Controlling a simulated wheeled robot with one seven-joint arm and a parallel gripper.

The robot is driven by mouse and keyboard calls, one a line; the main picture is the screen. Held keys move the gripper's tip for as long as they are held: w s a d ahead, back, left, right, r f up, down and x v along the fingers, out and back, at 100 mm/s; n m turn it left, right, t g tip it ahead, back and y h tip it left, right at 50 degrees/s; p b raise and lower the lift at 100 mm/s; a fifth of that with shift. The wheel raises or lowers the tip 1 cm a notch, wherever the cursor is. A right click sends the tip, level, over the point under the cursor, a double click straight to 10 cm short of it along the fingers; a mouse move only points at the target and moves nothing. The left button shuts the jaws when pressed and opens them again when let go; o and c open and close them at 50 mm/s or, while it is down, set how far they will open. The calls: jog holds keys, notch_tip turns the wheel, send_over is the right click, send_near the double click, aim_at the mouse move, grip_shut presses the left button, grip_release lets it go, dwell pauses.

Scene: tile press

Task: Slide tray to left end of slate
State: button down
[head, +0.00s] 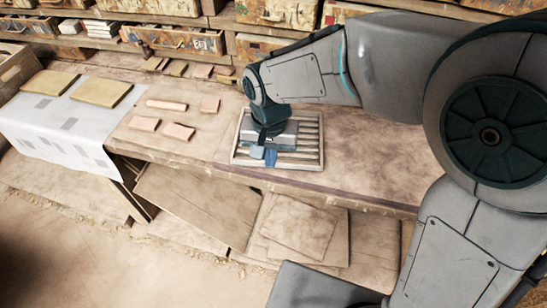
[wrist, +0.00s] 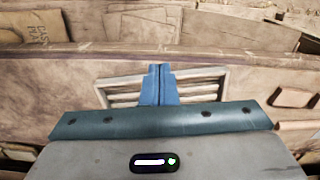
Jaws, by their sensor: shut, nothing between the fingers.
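A pale slatted wooden tray (head: 321,143) lies flat on the brown bench top, near its front edge and a little right of the tiles. It also shows in the wrist view (wrist: 205,88), on both sides of my fingers. My gripper (head: 264,156) is over the front left part of the tray, pointing down, with its blue fingers together and empty. The closed fingers show in the wrist view (wrist: 159,85). I cannot tell whether the fingertips touch the tray. My gripper hides part of the slats. I cannot make out a slate separate from the bench top.
Several pinkish tiles (head: 177,131) lie on the bench (head: 365,145) left of the tray. Farther left, two yellowish slabs (head: 101,92) rest on a white sheet (head: 50,128). Drawers (head: 180,40) stand behind. Boards (head: 300,229) lean below the bench. The bench right of the tray is clear.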

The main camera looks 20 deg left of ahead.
aim_at(273, 173)
jog(key=w+f, duration=0.1)
jog(key=f, duration=0.2)
jog(key=f+p, duration=0.1)
jog(key=f, duration=0.2)
jog(key=w+f+p, duration=0.1)
jog(key=f, duration=0.2)
jog(key=shift+w+a, duration=0.25)
jog(key=shift+w, duration=0.1)
jog(key=shift+w+a+f, duration=0.1)
jog(key=shift+w+a, duration=0.05)
jog(key=shift+w, duration=0.5)
jog(key=shift+w+a, duration=0.2)
jog(key=shift+w, duration=0.55)
jog(key=shift+w+a, duration=0.2)
jog(key=shift+w, duration=0.55)
